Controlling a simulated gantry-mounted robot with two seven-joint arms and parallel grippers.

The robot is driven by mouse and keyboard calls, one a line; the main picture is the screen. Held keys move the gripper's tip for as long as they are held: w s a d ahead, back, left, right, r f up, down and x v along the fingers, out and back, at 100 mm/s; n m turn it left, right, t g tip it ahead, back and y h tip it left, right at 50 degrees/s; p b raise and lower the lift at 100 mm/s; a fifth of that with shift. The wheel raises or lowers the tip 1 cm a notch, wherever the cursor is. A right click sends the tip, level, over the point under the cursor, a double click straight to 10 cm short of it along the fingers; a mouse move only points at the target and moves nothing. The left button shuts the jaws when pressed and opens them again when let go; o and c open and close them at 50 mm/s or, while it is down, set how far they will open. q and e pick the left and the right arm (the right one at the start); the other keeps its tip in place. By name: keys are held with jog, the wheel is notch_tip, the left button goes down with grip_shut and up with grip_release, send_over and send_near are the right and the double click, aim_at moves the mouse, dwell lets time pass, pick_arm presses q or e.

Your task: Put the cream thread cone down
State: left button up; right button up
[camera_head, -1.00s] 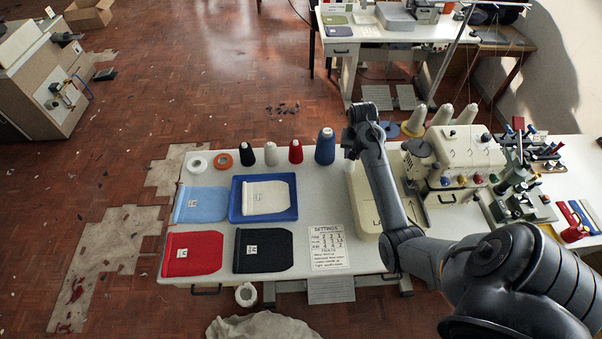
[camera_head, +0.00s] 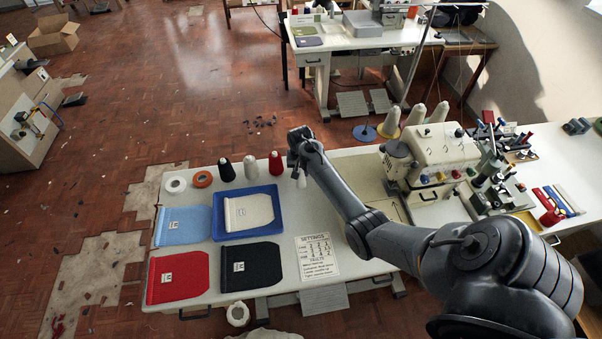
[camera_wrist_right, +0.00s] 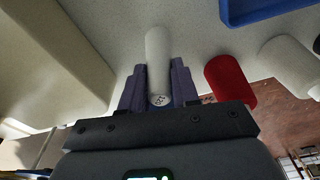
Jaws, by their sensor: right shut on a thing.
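My right gripper (camera_head: 301,160) is over the white table, beside the row of thread cones. It is shut on the cream thread cone (camera_wrist_right: 158,55), which sits between its two dark fingers in the right wrist view. In the head view only a pale end of that cone (camera_head: 302,181) shows below the gripper. I cannot tell whether the cone touches the table. A red cone (camera_head: 276,165) stands close to the left of the gripper; it also shows in the wrist view (camera_wrist_right: 230,82). My left gripper is not in view.
A white cone (camera_head: 251,170) and a black cone (camera_head: 226,170) stand farther left. A blue tray (camera_head: 217,225) with a cream piece lies in front of the row. A sewing machine (camera_head: 440,155) stands to the right. The settings card (camera_head: 317,256) lies in front.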

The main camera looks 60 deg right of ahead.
jog(key=shift+f, duration=0.65)
jog(key=shift+f, duration=0.1)
jog(key=o, duration=1)
